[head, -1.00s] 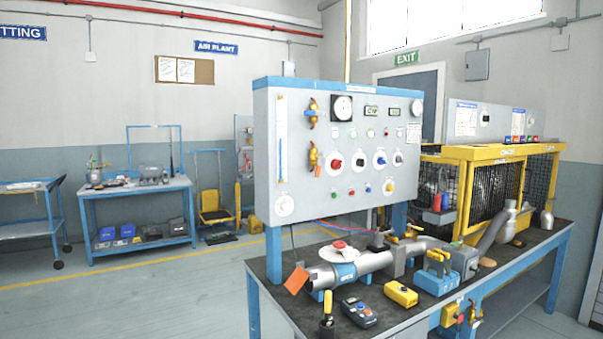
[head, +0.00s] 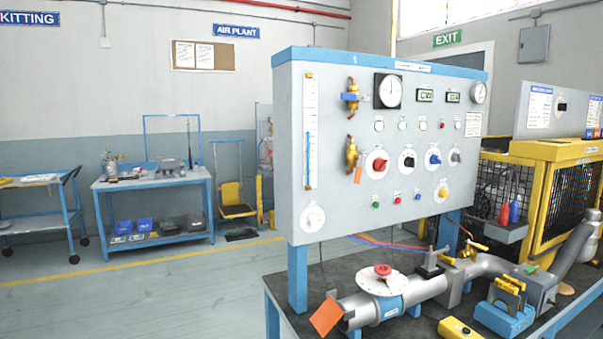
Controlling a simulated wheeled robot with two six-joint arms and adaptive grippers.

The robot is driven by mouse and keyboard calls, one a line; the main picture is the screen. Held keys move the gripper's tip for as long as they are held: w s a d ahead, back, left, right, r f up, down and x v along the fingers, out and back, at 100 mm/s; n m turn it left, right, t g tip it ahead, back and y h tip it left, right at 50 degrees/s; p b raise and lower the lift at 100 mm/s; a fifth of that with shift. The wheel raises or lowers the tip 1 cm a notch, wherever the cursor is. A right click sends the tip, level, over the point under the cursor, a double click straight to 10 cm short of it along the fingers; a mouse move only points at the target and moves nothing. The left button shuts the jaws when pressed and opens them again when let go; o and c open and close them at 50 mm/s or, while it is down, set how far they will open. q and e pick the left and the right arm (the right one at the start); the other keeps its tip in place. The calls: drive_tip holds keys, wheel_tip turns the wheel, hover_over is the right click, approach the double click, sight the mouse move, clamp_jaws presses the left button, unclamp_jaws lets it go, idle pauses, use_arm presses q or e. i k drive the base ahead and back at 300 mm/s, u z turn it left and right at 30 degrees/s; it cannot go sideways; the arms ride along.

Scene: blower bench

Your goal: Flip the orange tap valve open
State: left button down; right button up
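Two small brass-orange tap valves are mounted one above the other on the left part of the grey panel (head: 335,210). The upper valve (head: 351,96) has a blue piece across it. The lower valve (head: 351,152) has an orange tag (head: 358,175) hanging below it. Its handle position is too small to tell. A yellow-handled valve (head: 474,246) also sits on the pipe on the bench. Neither of my grippers is in view.
The panel stands on blue posts above a dark bench (head: 300,325). A metal pipe (head: 425,288) with a red knob (head: 382,270) and an orange plate (head: 326,316) lies below it. A yellow cage (head: 550,190) stands right. Floor left of the bench is clear.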

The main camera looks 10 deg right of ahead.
sight(359, 170)
drive_tip(key=z, duration=0.3)
drive_tip(key=i, duration=0.75)
drive_tip(key=z, duration=0.6)
